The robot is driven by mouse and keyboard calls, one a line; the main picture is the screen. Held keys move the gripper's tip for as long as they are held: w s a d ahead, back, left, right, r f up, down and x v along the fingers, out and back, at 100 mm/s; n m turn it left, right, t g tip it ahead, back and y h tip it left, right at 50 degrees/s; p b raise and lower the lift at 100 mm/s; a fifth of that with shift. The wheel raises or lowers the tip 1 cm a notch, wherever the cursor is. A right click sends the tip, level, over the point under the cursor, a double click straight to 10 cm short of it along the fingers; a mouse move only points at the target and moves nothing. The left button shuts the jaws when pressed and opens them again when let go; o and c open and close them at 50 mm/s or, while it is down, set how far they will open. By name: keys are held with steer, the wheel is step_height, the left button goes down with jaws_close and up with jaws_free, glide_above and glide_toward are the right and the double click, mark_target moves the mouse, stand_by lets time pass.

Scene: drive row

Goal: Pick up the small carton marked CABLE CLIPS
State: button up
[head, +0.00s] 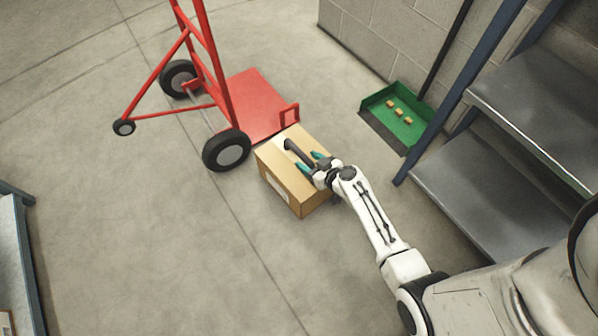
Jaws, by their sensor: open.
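A tan cardboard carton (279,165) stands on the floor at the middle, against the red hand truck's plate. A pale label (277,188) is on its near side, too small to read; I cannot tell whether it says CABLE CLIPS. My gripper (306,161) is open, its two teal fingertips over the carton's top. A dark rod-like thing with a white round end (289,146) shows between and beyond the fingers, over the carton's top; I cannot tell whether it touches them. My gripper and wrist hide the carton's right part.
A red hand truck (262,98) with black wheels stands behind the carton. A green dustpan (412,134) holds 3 small yellowish pieces by the block wall. Grey metal shelves (480,180) stand at right. Floor at left is clear up to a grey-blue bench (15,250).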

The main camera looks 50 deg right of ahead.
mark_target(304, 156)
steer(key=x, duration=0.1)
steer(key=b+x, duration=0.1)
steer(key=x, duration=0.3)
steer(key=shift+d+f, duration=0.1)
steer(key=shift+d, duration=0.25)
jaws_close()
stand_by(1.0)
